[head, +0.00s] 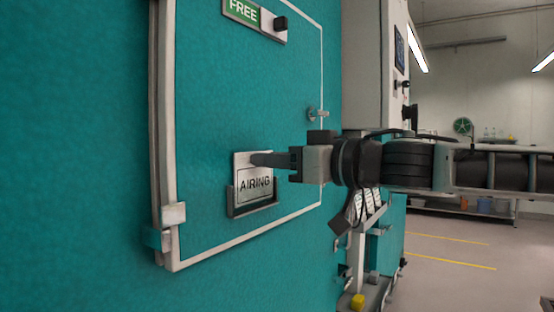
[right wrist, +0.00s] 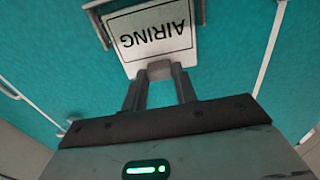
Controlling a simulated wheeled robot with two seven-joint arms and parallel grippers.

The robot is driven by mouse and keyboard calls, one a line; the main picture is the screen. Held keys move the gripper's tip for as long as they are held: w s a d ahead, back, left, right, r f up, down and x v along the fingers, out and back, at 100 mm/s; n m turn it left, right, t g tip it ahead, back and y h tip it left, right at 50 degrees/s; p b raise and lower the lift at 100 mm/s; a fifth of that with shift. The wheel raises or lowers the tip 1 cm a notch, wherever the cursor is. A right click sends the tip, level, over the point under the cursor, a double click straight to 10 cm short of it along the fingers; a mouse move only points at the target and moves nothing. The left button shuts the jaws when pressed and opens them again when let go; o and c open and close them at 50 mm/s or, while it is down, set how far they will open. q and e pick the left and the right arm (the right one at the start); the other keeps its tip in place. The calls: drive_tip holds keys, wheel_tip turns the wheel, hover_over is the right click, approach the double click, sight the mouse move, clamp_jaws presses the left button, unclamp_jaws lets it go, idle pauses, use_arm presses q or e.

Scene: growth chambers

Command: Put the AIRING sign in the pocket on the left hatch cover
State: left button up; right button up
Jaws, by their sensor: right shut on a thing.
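The AIRING sign (head: 255,184) is a white plate with black letters, upright against the teal hatch cover (head: 215,110). Its lower part sits within the dark-rimmed pocket (head: 232,201), between the side rims; how deep it sits is hard to tell. My right gripper (head: 256,159) comes in from the right and is shut on the sign's top part. In the right wrist view the sign (right wrist: 150,32) appears upside down, with the fingertips (right wrist: 160,71) closed on its tab and the pocket's rim (right wrist: 97,25) beside it. My left gripper is not in view.
A green FREE slider with a black knob (head: 281,23) is above on the cover. A small latch (head: 317,114) is at its right edge, close to my right arm. Several tags (head: 370,203) hang below my arm. Open floor (head: 450,245) lies at right.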

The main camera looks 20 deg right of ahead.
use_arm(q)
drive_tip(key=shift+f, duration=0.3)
use_arm(e)
drive_tip(key=shift+f, duration=0.3)
drive_tip(key=o, duration=1.1)
drive_tip(key=shift+c, duration=0.2)
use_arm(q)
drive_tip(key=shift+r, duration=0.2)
use_arm(e)
drive_tip(key=shift+s, duration=0.1)
